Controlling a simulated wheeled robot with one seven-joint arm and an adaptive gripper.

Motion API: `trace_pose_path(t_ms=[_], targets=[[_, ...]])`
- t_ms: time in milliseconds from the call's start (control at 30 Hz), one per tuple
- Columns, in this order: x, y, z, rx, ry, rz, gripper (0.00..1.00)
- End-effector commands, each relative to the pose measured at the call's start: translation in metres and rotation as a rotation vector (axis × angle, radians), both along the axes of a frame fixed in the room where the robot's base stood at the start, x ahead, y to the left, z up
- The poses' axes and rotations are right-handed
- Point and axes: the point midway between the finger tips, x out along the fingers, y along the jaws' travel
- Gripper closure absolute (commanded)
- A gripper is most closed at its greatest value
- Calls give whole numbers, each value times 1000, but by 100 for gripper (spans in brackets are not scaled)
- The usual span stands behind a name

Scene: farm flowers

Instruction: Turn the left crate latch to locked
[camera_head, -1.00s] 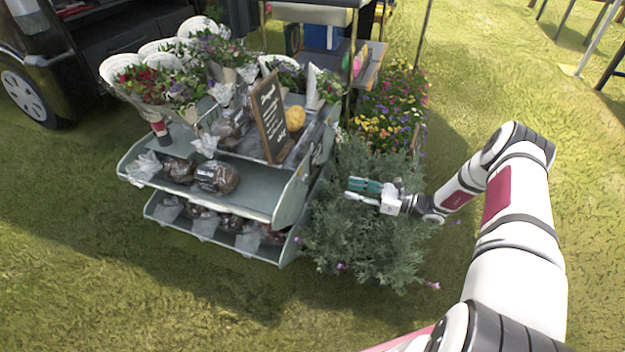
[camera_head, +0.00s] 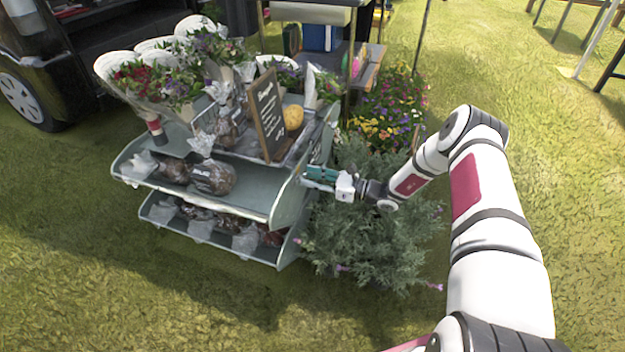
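My gripper (camera_head: 318,179) is at the right end of the grey-green tiered stand (camera_head: 285,208), beside its side panel. Its fingers point left toward the panel, and teal parts show at the fingers. The fingers are too small to tell whether they are open or shut. I cannot tell whether they touch the panel. I cannot make out a crate or a latch; a latch on the stand's right side may be too small or hidden behind the gripper.
A bushy grey-green plant (camera_head: 360,235) stands below my gripper. A chalkboard sign (camera_head: 268,115), wrapped bouquets (camera_head: 165,85) and bagged goods (camera_head: 212,177) are on the stand. Colourful flowers (camera_head: 390,120) grow behind. Grass in front and at right is open.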

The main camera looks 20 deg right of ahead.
Motion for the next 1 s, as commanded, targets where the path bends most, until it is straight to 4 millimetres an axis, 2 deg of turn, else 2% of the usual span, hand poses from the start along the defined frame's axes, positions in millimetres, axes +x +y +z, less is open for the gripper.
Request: trace_pose_path(t_ms=[233,367,400,767,1000], targets=[[0,0,0,0,0,0,68],[0,0,0,0,0,0,98],[0,0,0,0,0,0,100],[1,1,0,11,14,1,100],[2,1,0,72,96,1,100]])
